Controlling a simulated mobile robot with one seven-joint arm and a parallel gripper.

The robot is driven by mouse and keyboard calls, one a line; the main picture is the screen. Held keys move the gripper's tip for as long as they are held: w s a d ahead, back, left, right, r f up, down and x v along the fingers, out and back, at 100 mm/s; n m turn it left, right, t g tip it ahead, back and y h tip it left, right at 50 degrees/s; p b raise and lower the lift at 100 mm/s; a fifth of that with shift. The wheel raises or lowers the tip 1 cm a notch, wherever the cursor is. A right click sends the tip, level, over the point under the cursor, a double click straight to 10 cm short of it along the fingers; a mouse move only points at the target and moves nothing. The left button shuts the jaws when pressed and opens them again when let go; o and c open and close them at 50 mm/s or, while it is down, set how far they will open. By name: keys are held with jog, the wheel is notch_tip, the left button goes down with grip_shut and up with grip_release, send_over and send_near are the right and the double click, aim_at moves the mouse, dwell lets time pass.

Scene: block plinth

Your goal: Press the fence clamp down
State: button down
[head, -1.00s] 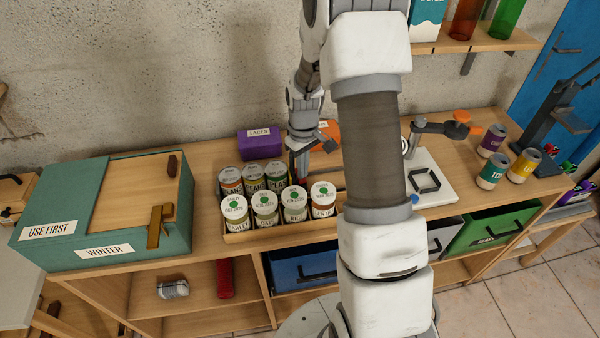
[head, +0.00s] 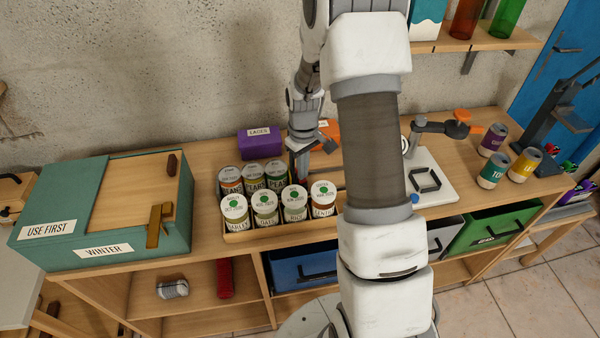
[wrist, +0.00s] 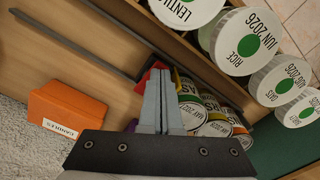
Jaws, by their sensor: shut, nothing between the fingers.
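My gripper (wrist: 158,80) is shut, with its fingertips against or just above a small red part (wrist: 143,82) beside the back row of cans. This red part may be the fence clamp; the fingers cover much of it, and I cannot tell whether they touch. In the head view my gripper (head: 302,168) points down at the right end of the back can row, partly hidden by my arm. A dark grey bar (wrist: 192,55), possibly the fence, runs past the fingers on the wooden surface.
A purple box (head: 259,143) stands behind; an orange box (wrist: 66,105) is close to my gripper. A white board with an orange-handled fixture (head: 430,178) and loose cans (head: 492,170) are right. A green crate (head: 50,205) is left.

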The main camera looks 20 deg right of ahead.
jog(key=shift+f+b, duration=0.9)
jog(key=shift+f, duration=0.35)
dwell(0.3)
jog(key=shift+r, duration=0.15)
jog(key=shift+r+p, duration=2.65)
jog(key=shift+r, duration=1.25)
